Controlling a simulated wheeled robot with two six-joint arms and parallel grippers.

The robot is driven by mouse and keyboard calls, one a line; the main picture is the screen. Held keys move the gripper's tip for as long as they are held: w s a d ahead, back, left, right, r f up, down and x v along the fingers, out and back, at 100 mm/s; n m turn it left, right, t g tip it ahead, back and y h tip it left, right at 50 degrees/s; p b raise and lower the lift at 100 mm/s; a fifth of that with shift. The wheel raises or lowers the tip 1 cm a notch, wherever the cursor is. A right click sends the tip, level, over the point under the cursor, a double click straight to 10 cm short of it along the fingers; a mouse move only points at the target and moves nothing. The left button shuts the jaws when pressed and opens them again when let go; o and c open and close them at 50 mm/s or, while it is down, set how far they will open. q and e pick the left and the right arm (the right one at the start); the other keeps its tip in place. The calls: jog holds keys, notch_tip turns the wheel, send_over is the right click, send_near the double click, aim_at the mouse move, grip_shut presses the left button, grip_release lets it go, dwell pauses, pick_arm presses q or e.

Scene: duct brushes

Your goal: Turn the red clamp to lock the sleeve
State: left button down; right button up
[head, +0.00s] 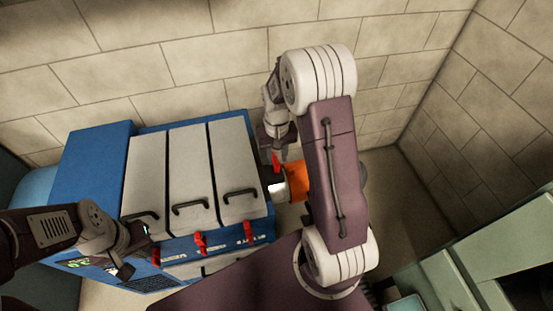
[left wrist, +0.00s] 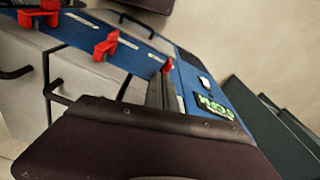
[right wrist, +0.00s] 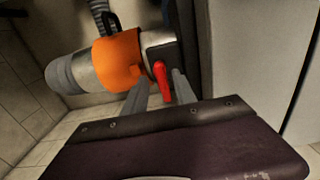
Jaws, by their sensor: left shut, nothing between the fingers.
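The red clamp (right wrist: 162,82) is a short lever on a dark plate beside the orange sleeve (right wrist: 118,60). In the head view the red clamp (head: 276,160) shows at the machine's right side, with the orange sleeve (head: 298,181) partly hidden by my right arm. My right gripper (right wrist: 160,88) is open, its two fingers on either side of the red lever with gaps visible. My left gripper (head: 126,271) is shut and empty near the machine's front left; its fingers (left wrist: 160,90) also show in the left wrist view.
A blue machine (head: 97,160) with grey panels and black handles stands against the tiled wall. Several other red levers (head: 200,243) line its front edge. A grey ribbed hose (right wrist: 98,8) rises behind the sleeve. A green cabinet (head: 490,255) stands at the right.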

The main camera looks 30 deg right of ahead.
jog(key=shift+f, duration=0.35)
grip_shut()
dwell(1.2)
